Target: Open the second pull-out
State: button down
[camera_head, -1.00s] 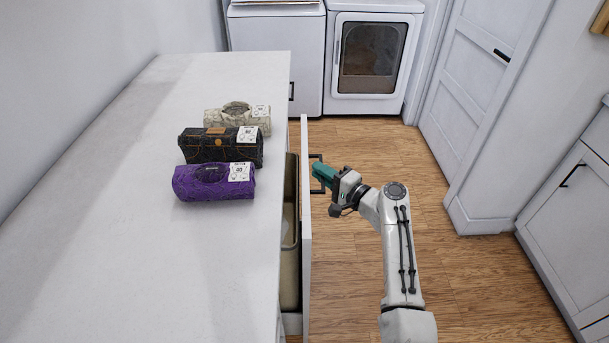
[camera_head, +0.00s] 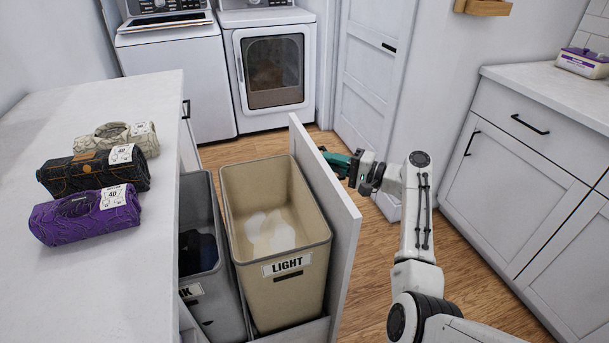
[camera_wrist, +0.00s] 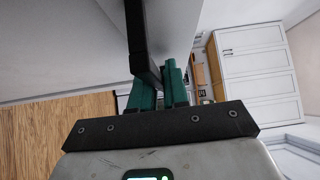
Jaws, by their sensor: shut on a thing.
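The pull-out (camera_head: 345,220) has a white front panel and stands well out from the white counter cabinet in the head view. It carries a beige bin (camera_head: 290,249) marked LIGHT and a grey bin (camera_head: 215,310) whose label is partly hidden. Pale cloth lies in the beige bin and dark cloth in the grey one. My gripper (camera_head: 333,160), with green fingers, is at the outer side of the front panel. In the wrist view the green fingers are shut on the black handle (camera_wrist: 140,40) of the panel. The handle is mostly hidden in the head view.
Three patterned packs, purple (camera_head: 85,214), black (camera_head: 95,171) and cream (camera_head: 116,138), lie on the white counter (camera_head: 155,240). A washer (camera_head: 180,75) and dryer (camera_head: 275,75) stand at the back. Cabinets (camera_head: 525,180) line the right side, with wooden floor between.

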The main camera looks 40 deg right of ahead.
jog(key=s+d+b, duration=0.4)
jog(key=d+b, duration=0.1)
jog(key=d, duration=0.8)
jog(key=shift+s+f, duration=0.15)
jog(key=c, duration=1.2)
grip_release()
jog(key=v, duration=1)
jog(key=shift+s+d, duration=0.15)
jog(key=shift+s, duration=0.2)
